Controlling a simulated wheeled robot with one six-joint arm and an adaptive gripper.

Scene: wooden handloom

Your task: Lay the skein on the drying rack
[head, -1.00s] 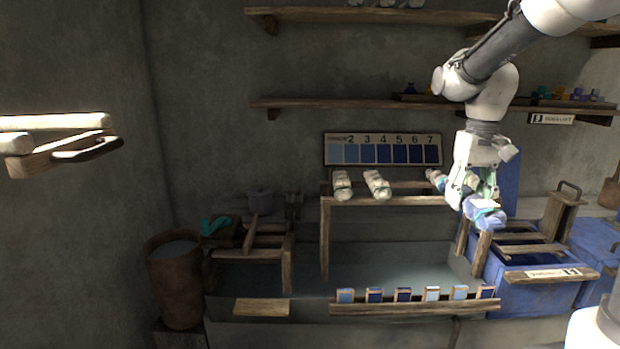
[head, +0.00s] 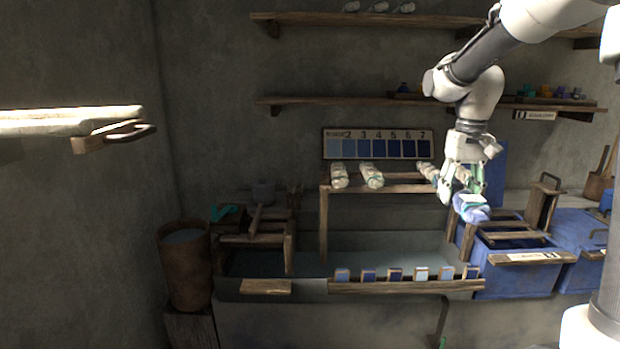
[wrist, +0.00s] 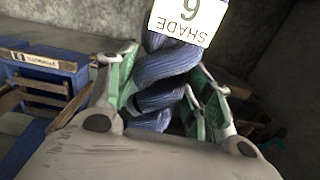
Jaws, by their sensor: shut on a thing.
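My gripper (head: 462,188) is shut on a blue twisted skein (head: 470,208) and holds it in the air near the left side of the blue vats. In the wrist view the skein (wrist: 165,68) sits between the two green-padded fingers, with a white paper tag (wrist: 187,18) reading "SHADE 6" upside down. A wooden rack with pale bars (head: 70,122) juts in at the left edge, far from my gripper; it may be the drying rack, but only its end shows.
A blue vat (head: 515,278) stands below and right of my gripper. A wooden barrel (head: 186,268) stands at left. Wall space between rack and stand looks clear.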

